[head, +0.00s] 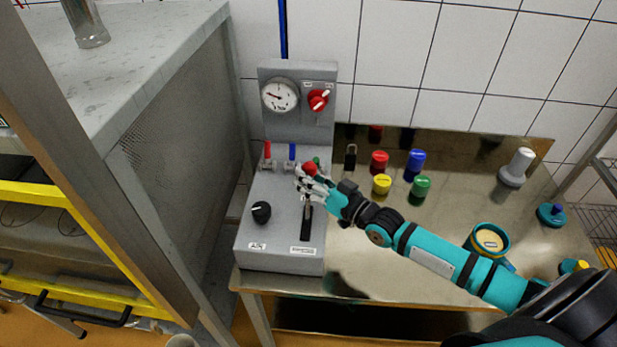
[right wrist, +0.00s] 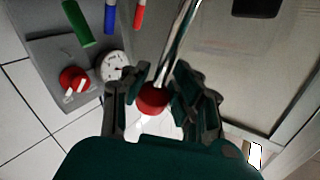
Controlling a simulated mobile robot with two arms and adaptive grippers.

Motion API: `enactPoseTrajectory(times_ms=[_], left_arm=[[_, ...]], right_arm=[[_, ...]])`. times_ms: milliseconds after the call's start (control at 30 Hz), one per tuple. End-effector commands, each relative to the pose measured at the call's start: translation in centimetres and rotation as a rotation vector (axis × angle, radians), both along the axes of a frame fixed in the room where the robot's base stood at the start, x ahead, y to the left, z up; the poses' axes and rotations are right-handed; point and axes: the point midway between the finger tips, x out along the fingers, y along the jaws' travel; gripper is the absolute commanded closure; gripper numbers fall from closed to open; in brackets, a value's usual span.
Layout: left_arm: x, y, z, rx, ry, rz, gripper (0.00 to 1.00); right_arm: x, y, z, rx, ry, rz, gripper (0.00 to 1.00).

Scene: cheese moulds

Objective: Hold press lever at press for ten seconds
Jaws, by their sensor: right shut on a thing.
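The press lever has a red ball knob (head: 309,169) on a bright metal rod, above a dark slot (head: 306,218) in the grey control box (head: 280,258). My right gripper (head: 313,182) is at the lever, its fingers around the knob end. In the right wrist view the red knob (right wrist: 152,99) sits between the two dark fingers of the right gripper (right wrist: 160,84), and the shiny rod (right wrist: 178,45) runs up from it. The gripper is shut on the lever. The fingers partly hide the rod in the head view. My left gripper is not in view.
Red (head: 267,150), blue (head: 291,152) and green valve handles stand close behind the lever. A round gauge (head: 280,96) and red rotary switch (head: 318,99) are on the back panel. A black knob (head: 261,212) is front left. Several coloured cylinders stand on the metal table (head: 375,240).

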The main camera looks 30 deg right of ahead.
Motion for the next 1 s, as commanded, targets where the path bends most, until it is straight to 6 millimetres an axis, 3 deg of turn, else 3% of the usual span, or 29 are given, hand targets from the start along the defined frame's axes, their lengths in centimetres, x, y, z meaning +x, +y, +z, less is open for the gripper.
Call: enactPoseTrajectory(times_ms=[67,1000], left_arm=[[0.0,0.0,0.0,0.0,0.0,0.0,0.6],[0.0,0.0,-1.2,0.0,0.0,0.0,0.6]], right_arm=[[0.0,-0.1,0.0,-0.001,0.0,-0.002,1.0],[-1.1,0.5,0.3,-0.074,-0.119,-0.002,1.0]])
